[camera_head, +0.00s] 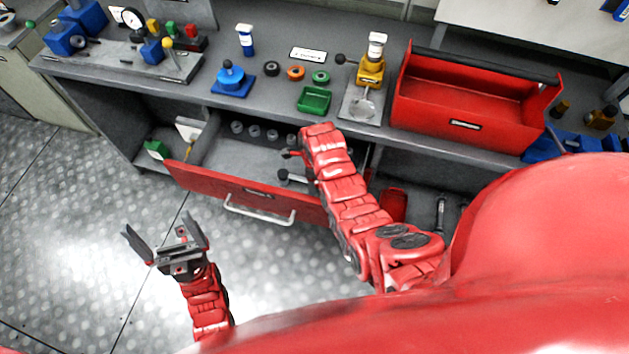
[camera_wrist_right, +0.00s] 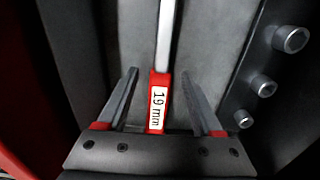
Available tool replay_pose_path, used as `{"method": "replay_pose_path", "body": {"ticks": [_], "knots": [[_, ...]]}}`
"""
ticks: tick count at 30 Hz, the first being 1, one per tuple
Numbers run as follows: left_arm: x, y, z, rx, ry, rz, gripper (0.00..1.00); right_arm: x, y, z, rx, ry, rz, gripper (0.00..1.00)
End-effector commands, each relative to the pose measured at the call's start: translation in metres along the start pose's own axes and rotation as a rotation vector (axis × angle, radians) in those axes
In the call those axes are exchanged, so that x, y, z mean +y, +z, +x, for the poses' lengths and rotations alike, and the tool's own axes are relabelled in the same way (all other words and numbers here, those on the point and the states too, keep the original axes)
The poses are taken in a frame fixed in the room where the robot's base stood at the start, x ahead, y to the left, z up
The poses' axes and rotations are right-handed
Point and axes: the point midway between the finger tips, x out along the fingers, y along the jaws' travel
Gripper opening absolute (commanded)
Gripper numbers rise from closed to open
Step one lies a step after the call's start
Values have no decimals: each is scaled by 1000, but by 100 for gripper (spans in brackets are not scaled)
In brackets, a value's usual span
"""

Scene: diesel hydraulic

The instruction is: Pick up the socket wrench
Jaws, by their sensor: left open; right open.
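The socket wrench (camera_wrist_right: 157,100) shows in the right wrist view as a red handle labelled "19 mm" with a pale metal shaft running away from me. It lies between the two fingers of my right gripper (camera_wrist_right: 160,76), with space on both sides. The right gripper (camera_head: 284,164) is open, inside the open red drawer (camera_head: 245,192). In the head view I cannot make out the wrench; my right arm and gripper cover part of the drawer. My left gripper (camera_head: 160,226) is open and empty, above the floor left of the drawer handle.
Several grey sockets (camera_wrist_right: 262,86) line the drawer's side, right of the right gripper. The workbench (camera_head: 282,107) above carries a red toolbox (camera_head: 455,122), a green tray (camera_head: 314,100) and a blue fixture (camera_head: 232,83). The floor (camera_head: 80,220) at the left is clear.

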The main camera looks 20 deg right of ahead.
Motion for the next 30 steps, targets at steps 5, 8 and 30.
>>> {"method": "replay_pose_path", "body": {"ticks": [5,8,30], "knots": [[0,0,0,0,0,0,100,0,0,1,-1,0,0,68],[0,0,0,0,0,0,100,0,0,1,-1,0,0,62],[0,0,0,0,0,0,100,-1,1,0,-2,-2,0,0]]}}
